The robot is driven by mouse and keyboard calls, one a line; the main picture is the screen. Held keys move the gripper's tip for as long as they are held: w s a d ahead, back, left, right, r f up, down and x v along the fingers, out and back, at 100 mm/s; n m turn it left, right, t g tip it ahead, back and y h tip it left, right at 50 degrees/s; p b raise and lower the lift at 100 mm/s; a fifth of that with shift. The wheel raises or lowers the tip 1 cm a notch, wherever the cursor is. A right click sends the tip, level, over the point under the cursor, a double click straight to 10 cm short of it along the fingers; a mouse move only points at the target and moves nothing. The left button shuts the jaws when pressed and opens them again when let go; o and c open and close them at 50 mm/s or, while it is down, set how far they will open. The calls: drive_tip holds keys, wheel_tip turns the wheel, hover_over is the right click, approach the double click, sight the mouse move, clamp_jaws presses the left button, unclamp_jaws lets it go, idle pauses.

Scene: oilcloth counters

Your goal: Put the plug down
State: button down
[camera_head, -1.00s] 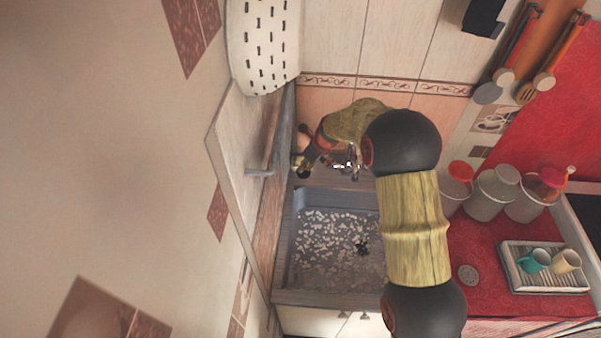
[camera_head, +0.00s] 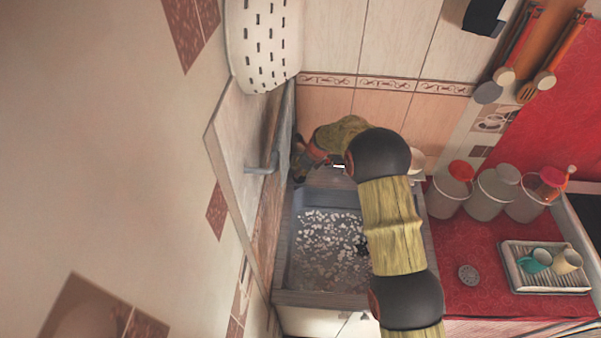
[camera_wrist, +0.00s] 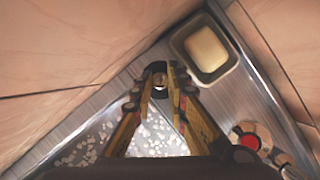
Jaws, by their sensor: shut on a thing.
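In the wrist view, my gripper (camera_wrist: 160,88) has its two fingers converging on a small dark round piece, which I take to be the plug (camera_wrist: 158,70). It is held at the fingertips above the back ledge of the sink, and most of it is hidden by the fingers. I cannot tell whether it touches the ledge. In the head view, my gripper (camera_head: 301,168) is at the back left corner of the sink, small and dark, and the plug cannot be made out there. The sink (camera_head: 330,240) has a speckled bottom with a dark drain (camera_head: 361,247).
A dish holding a yellowish block (camera_wrist: 206,48) stands close to the fingertips at the wall. A tap with a red dot (camera_wrist: 249,141) is at lower right. Jars (camera_head: 490,193) and a rack with cups (camera_head: 545,278) stand on the red counter (camera_head: 450,245). Walls border the corner.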

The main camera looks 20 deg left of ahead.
drive_tip(key=shift+f, duration=0.1)
drive_tip(key=c, duration=1.8)
unclamp_jaws()
drive_tip(key=shift+o, duration=0.3)
drive_tip(key=v, duration=1.2)
drive_tip(key=shift+p, duration=0.4)
